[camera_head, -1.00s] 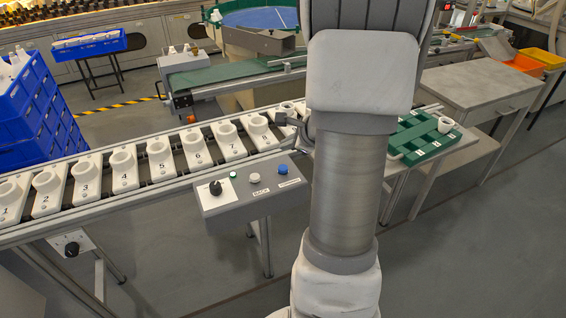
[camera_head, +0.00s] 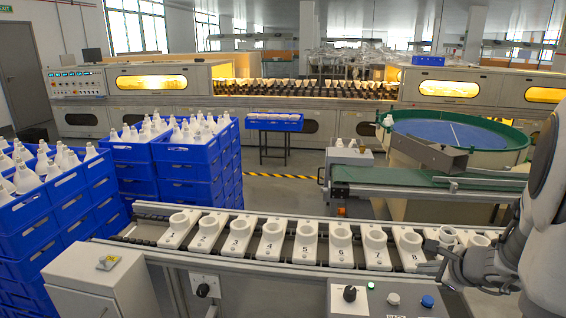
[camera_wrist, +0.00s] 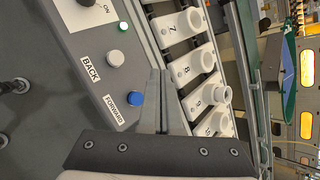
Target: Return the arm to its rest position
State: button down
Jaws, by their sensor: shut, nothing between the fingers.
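My gripper (camera_head: 432,266) is at the right of the head view, beside the right part of the row of numbered white holders. In the wrist view its two fingers (camera_wrist: 160,76) are together with nothing between them. They appear over the gap between the control box (camera_wrist: 88,50) and the holders. My arm (camera_head: 545,225) fills the right edge of the head view, partly folded, and hides the right end of the holder row.
The control box carries a black knob (camera_head: 350,293), a white button (camera_head: 393,298) and a blue button (camera_head: 427,301). Numbered holders (camera_head: 270,238) line the conveyor. Blue crates of bulbs (camera_head: 50,200) stand left. A green belt (camera_head: 400,176) runs behind.

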jog(key=s+a+r+n+g+y, duration=0.1)
jog(key=s+a+r+n, duration=0.15)
jog(key=a+n, duration=0.45)
jog(key=s+a+r+n+g+y, duration=0.1)
jog(key=s+a+r+n+y, duration=0.15)
jog(key=a, duration=0.75)
jog(key=s+a+r+n+g+y, duration=0.1)
jog(key=a+r+n, duration=0.4)
jog(key=a, duration=0.4)
jog(key=s+d+r+n+h, duration=0.25)
jog(key=s+n+h, duration=0.25)
jog(key=s+n, duration=0.7)
notch_tip(320, 180, up, 13)
jog(key=s+m+p, duration=0.1)
jog(key=p, duration=1.2)
jog(key=shift+s+r+g+p, duration=0.15)
jog(key=shift+g+p, duration=0.15)
